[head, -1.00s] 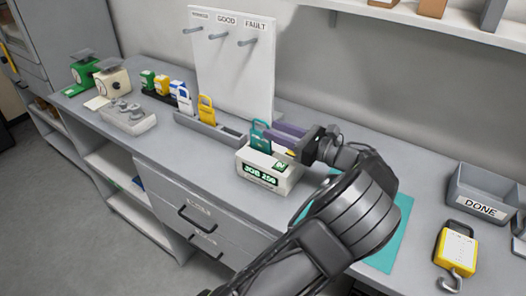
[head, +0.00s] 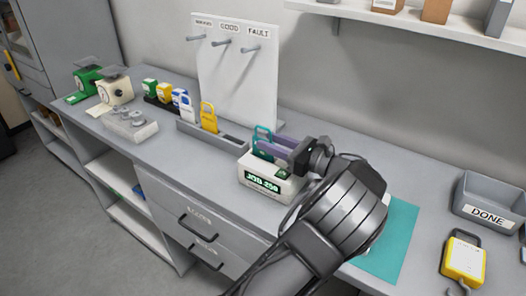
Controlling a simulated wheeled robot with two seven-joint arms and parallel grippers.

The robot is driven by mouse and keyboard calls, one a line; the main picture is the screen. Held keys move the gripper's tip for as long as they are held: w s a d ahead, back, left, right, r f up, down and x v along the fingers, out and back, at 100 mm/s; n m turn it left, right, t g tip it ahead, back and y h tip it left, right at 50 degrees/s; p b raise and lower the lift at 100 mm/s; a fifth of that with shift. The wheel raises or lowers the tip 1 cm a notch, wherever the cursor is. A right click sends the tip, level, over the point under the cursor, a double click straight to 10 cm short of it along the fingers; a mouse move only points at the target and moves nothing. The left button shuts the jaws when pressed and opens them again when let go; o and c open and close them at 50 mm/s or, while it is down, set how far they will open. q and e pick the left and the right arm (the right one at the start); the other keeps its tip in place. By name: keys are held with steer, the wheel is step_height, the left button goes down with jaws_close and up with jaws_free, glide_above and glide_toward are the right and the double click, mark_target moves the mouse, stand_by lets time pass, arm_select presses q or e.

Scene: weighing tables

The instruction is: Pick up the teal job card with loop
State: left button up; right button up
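The teal job card with loop (head: 262,133) stands upright in a white reader box (head: 266,184) whose lit display seems to read JOB 250. Its loop shows above the box, and its lower part is hidden by my fingers and the box. Whether the fingers are closed on the card or still apart cannot be told.
A grey holder (head: 185,122) with a yellow card (head: 208,117) stands left of the box. Behind is a white peg board (head: 238,85). A teal mat (head: 392,245), a grey DONE bin (head: 487,190) and a yellow hanging scale (head: 463,258) lie to the right.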

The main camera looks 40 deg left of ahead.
mark_target(257, 138)
arm_select(q)
steer(key=a, duration=0.2)
steer(key=a+p, duration=0.1)
steer(key=a, duration=0.2)
steer(key=shift+s+a+f, duration=0.1)
steer(key=shift+s+f, duration=0.05)
steer(key=shift+f, duration=0.05)
steer(key=shift+c, duration=0.2)
stand_by(0.3)
jaws_close()
stand_by(0.5)
